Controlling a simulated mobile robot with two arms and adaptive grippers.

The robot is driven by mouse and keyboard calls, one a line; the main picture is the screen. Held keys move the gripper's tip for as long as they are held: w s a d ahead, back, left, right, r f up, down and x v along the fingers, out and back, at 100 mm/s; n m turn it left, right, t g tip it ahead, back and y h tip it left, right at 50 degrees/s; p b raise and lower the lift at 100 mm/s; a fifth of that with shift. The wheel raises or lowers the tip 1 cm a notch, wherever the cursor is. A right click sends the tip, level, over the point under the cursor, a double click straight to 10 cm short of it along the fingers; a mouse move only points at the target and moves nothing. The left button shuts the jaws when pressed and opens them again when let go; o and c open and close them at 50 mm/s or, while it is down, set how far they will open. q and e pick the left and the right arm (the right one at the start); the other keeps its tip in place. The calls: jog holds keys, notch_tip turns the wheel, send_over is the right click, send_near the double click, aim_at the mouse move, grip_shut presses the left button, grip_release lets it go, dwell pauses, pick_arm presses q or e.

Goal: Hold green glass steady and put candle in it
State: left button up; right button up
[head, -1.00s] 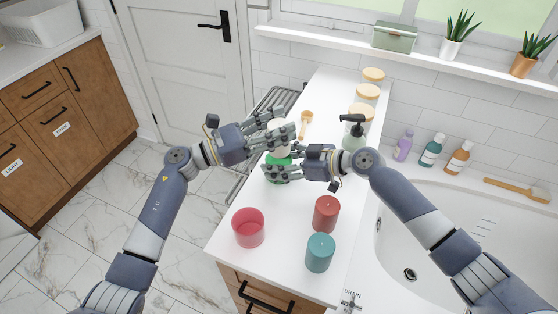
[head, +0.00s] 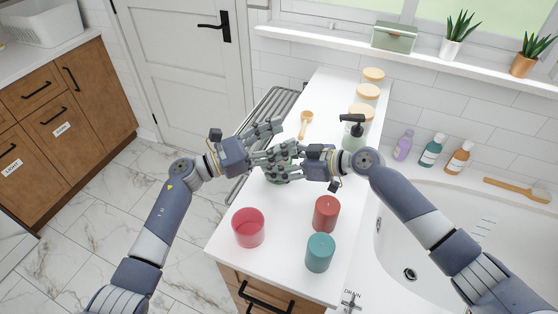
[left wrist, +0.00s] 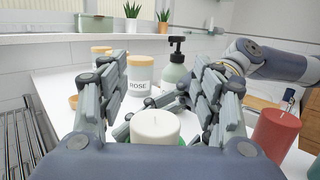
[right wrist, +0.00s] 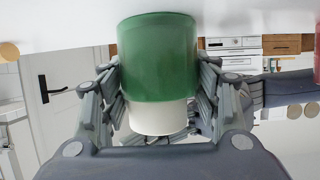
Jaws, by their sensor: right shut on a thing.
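My right gripper (head: 272,168) is shut on the green glass (right wrist: 160,60), with its fingers on both sides of it. In the right wrist view, which is upside down, the white candle (right wrist: 158,118) sticks out of the glass mouth; its other end appears to be inside. In the head view the hands hide most of the glass and candle.
A pink glass (head: 248,228), a red candle (head: 326,214) and a teal candle (head: 320,252) stand at the near end of the white counter. The bathtub (head: 470,225) is at right.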

pick_arm(q)
jog(key=shift+f, duration=0.1)
pick_arm(e)
jog(key=shift+f, duration=0.1)
pick_arm(q)
jog(key=shift+s+a, duration=0.1)
jog(key=shift+a, duration=0.2)
jog(key=v, duration=1.1)
jog(key=shift+s+a, duration=0.15)
pick_arm(e)
jog(key=o, duration=1.2)
